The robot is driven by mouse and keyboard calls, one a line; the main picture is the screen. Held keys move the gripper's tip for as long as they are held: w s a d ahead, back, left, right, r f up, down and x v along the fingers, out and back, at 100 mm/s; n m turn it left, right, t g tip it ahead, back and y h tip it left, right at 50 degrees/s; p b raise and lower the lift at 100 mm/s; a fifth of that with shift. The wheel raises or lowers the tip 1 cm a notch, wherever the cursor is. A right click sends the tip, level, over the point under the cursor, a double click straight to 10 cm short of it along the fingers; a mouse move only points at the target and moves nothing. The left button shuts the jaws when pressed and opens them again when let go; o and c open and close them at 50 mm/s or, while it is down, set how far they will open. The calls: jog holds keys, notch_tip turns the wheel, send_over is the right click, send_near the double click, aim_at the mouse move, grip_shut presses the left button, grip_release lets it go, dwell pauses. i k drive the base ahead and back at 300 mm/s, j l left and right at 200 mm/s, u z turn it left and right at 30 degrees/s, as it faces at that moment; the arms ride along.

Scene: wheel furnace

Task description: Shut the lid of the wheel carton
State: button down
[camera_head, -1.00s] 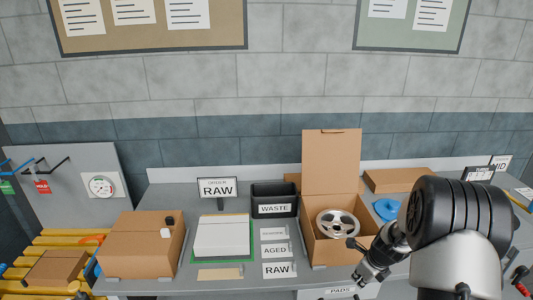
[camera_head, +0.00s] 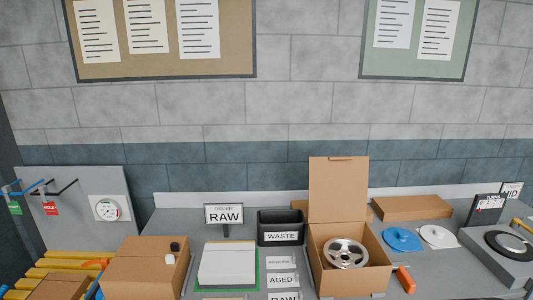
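The wheel carton (camera_head: 345,281) is an open brown cardboard box on the grey bench, right of the middle. Its lid (camera_head: 338,190) stands upright at the back edge. A silver wheel (camera_head: 345,253) lies inside the carton. My gripper and arm are out of the picture.
A black waste bin (camera_head: 280,228) and the RAW sign (camera_head: 224,214) stand left of the carton. A flat brown box (camera_head: 411,207), a blue disc (camera_head: 401,239) and a white disc (camera_head: 438,236) lie to its right. A closed brown box (camera_head: 146,268) stands at the left.

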aim_at(338, 191)
jog(key=i+j+z, duration=0.1)
jog(key=z, duration=0.3)
jog(key=i+l+u, duration=0.25)
jog(key=i+l, duration=0.15)
jog(key=i, duration=0.35)
jog(key=i+l+u, duration=0.25)
jog(key=i+l, duration=0.35)
jog(key=i, duration=0.1)
